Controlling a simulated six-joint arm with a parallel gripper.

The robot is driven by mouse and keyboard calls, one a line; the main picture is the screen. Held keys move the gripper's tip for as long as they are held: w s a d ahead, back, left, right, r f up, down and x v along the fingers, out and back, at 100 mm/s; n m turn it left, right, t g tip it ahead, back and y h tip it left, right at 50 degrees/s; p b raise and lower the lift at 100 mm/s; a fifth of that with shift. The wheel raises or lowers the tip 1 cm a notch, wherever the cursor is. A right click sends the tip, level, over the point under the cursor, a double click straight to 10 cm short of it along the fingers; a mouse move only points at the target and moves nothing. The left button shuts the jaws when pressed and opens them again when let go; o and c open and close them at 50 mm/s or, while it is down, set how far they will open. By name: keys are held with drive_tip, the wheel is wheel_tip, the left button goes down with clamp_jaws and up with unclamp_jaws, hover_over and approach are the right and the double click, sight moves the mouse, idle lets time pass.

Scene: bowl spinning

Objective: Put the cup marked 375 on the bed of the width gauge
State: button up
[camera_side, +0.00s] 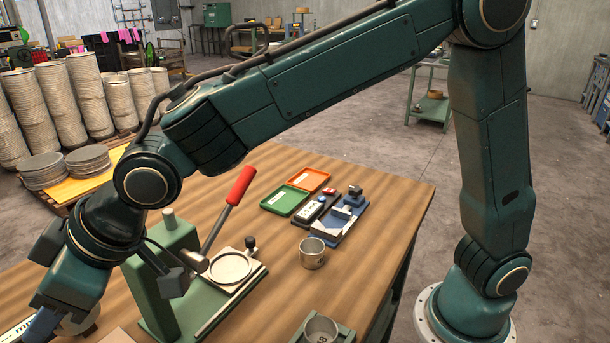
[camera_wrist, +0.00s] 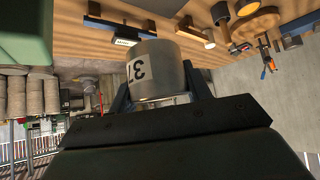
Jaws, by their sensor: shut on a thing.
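My gripper (camera_wrist: 158,88) is shut on a metallic cup (camera_wrist: 155,65); its blue fingers sit on either side of the cup. The cup's dark marking reads "37", with the rest hidden. In the side view, my gripper (camera_side: 48,324) is at the lower left, partly cut off by the frame, beside the green lever press. A small blue-based fixture (camera_side: 342,222) with pale blocks stands toward the table's far right. It looks like the width gauge, though I see no name on it. Nothing lies on its pale bed.
A green press (camera_side: 160,270) with a red lever (camera_side: 240,186) stands between my gripper and the blue fixture. Another metal cup (camera_side: 312,256) stands near the fixture. A further cup (camera_side: 321,330) sits in a green holder. Green (camera_side: 285,201) and orange (camera_side: 309,179) trays lie behind.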

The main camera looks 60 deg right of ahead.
drive_tip(key=shift+r, duration=0.3)
idle(0.5)
drive_tip(key=shift+w+d, duration=0.45)
drive_tip(key=shift+d, duration=0.05)
drive_tip(key=w+d+r+m+t+h, duration=0.15)
drive_tip(key=w+d, duration=0.25)
drive_tip(key=d, duration=0.6)
drive_tip(key=w+d+m+h, duration=0.1)
drive_tip(key=w+d+m, duration=0.1)
drive_tip(key=w+d, duration=0.5)
drive_tip(key=w+d+r+m+t+h, duration=0.1)
drive_tip(key=w+d+m, duration=0.1)
drive_tip(key=d, duration=1)
drive_tip(key=s+d+f+m+h, duration=0.1)
drive_tip(key=s+d+f, duration=0.1)
drive_tip(key=d+f, duration=0.3)
drive_tip(key=s+d+f+m, duration=0.1)
drive_tip(key=s+d+f, duration=0.2)
drive_tip(key=d+f, duration=0.3)
drive_tip(key=s+d+f+m+h, duration=0.1)
drive_tip(key=s+d+f, duration=0.2)
drive_tip(key=d+f, duration=0.2)
drive_tip(key=shift+s+d+f+h, duration=0.1)
drive_tip(key=shift+s+f+h, duration=0.1)
drive_tip(key=shift+f, duration=0.7)
drive_tip(key=shift+s+d+f+h, duration=0.1)
drive_tip(key=shift+f+h, duration=0.05)
drive_tip(key=shift+f, duration=0.75)
drive_tip(key=shift+s+d+f+m, duration=0.25)
drive_tip(key=shift+s+f, duration=0.1)
